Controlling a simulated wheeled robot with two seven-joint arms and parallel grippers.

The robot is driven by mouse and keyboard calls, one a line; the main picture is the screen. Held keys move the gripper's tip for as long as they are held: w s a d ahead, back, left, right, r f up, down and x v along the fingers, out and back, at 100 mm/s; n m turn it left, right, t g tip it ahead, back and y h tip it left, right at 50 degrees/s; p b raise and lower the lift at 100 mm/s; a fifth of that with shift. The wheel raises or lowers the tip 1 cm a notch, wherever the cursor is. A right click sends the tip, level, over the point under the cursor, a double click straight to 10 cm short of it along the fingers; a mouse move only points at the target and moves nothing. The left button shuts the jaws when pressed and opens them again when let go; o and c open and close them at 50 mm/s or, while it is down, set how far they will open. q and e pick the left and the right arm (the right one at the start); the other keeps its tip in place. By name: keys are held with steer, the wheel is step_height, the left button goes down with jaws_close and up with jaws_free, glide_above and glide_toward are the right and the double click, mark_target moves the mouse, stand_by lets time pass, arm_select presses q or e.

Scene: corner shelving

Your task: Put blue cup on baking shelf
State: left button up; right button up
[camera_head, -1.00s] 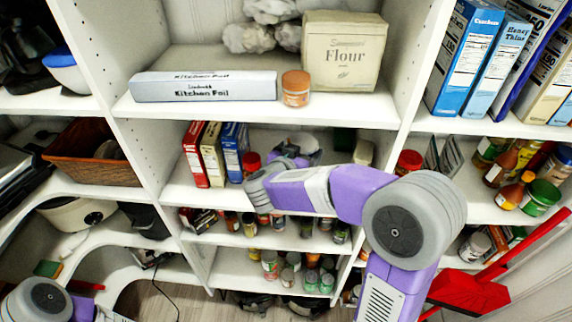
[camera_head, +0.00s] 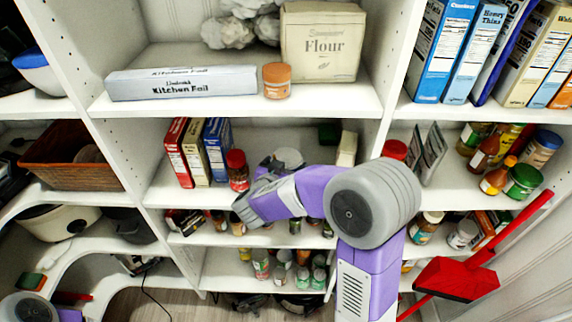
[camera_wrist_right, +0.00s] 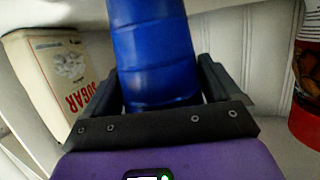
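The blue cup (camera_wrist_right: 152,50) fills the middle of the right wrist view, between the dark fingers of my right gripper (camera_wrist_right: 160,80). The fingers lie against both its sides. In the head view my right arm reaches into the middle shelf (camera_head: 160,197), and its wrist end (camera_head: 285,160) is partly hidden by the forearm. I cannot make out the cup there. The shelf above (camera_head: 335,100) holds a flour bag (camera_head: 322,42), a kitchen foil box (camera_head: 180,83) and an orange-lidded jar (camera_head: 277,80). My left gripper is outside the view; only part of that arm shows at lower left.
A sugar box (camera_wrist_right: 52,80) stands left of the cup in the wrist view, and a red container (camera_wrist_right: 308,100) at right. Slim boxes (camera_head: 193,155) and a red-lidded jar (camera_head: 237,170) stand left of my arm. A red-handled tool (camera_head: 460,278) is at lower right.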

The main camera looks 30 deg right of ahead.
steer(key=shift+o, duration=0.6)
steer(key=shift+r, duration=0.25)
steer(key=shift+s+a+r, duration=0.15)
steer(key=shift+a, duration=0.15)
steer(key=v, duration=1.1)
steer(key=shift+s+p, duration=0.2)
steer(key=shift+p, duration=0.15)
steer(key=shift+a, duration=0.1)
